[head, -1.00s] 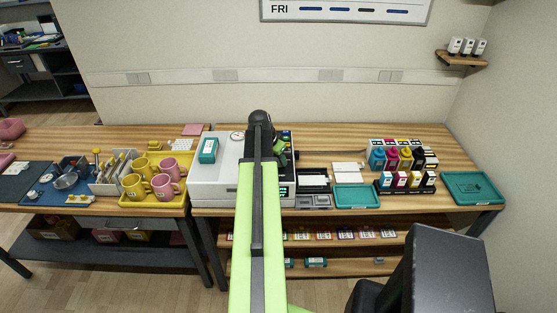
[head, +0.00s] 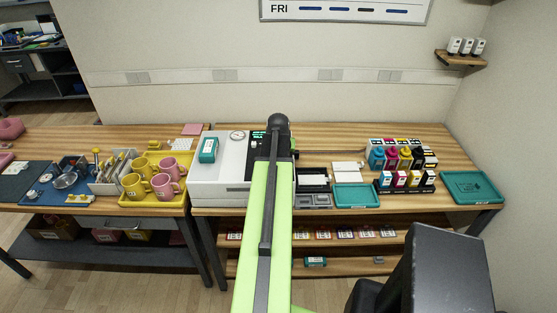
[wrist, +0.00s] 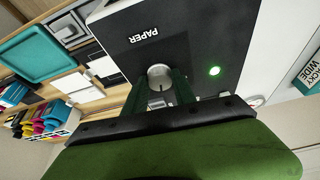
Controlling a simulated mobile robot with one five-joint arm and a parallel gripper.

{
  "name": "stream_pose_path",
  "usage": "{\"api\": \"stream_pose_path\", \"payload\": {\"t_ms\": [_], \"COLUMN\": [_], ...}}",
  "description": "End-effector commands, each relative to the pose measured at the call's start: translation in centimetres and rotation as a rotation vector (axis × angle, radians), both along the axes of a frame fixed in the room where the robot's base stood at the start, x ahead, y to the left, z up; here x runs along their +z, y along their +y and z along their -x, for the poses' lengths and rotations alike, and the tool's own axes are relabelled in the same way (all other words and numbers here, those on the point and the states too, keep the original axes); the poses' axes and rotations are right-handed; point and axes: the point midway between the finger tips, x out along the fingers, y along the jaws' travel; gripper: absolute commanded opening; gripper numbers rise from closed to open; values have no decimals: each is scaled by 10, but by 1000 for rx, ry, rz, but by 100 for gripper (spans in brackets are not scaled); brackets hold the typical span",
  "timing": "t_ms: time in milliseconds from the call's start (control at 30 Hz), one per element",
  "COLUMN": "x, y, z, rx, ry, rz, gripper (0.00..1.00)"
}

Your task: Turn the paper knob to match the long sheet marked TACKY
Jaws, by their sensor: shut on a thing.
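The paper knob (wrist: 159,75) is a round grey knob on the dark panel (wrist: 120,30) of the white machine (head: 218,190), beside the word PAPER in the wrist view. My gripper (wrist: 160,88) is shut on the knob, a dark green finger on each side. The knob's pointer and markings cannot be made out. My arm hides the gripper in the head view.
Right of the machine are a teal tray (head: 356,196), ink bottles (head: 405,158) and another teal tray (head: 473,187). A yellow tray (head: 158,203) of yellow and pink mugs stands left. A shelf (head: 340,248) with packs runs below the table.

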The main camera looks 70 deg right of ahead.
Motion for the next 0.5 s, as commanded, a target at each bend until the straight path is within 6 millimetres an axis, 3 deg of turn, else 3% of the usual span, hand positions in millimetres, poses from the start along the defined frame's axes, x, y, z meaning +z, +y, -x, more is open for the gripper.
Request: {"api": "stream_pose_path", "payload": {"t_ms": [500], "x": [1], "y": [-7], "z": [5], "rx": [483], "ry": [3], "rz": [8], "gripper": [0]}}
